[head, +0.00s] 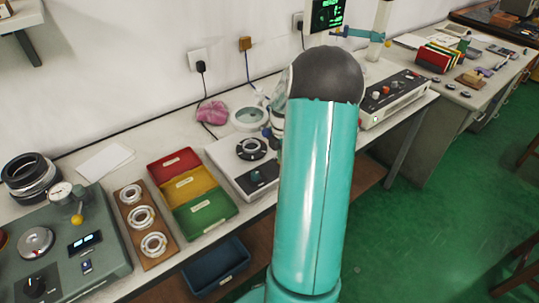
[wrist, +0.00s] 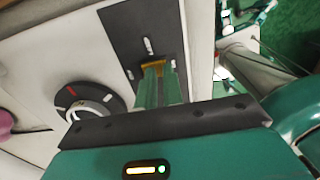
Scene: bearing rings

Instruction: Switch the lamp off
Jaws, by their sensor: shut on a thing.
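In the wrist view my gripper (wrist: 155,68) is at a dark plate (wrist: 122,25) on a white panel. Its narrow fingers are close together and shut on what looks like a small switch on that plate, mostly hidden between the tips. White marks show on the plate. A black dial (wrist: 78,97) with a red mark is left of the fingers. In the head view a pale ring (head: 249,117) on the bench looks like a magnifier lamp; I cannot tell whether it is lit. My teal arm hides the gripper in that view.
A white box (head: 222,151) with a dark disc stands left of my arm. A grey control unit (head: 408,88) is to its right. Colored trays (head: 187,187), a wooden ring board (head: 136,222) and pink cloth (head: 212,112) lie on the bench to the left. Cables hang along the wall.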

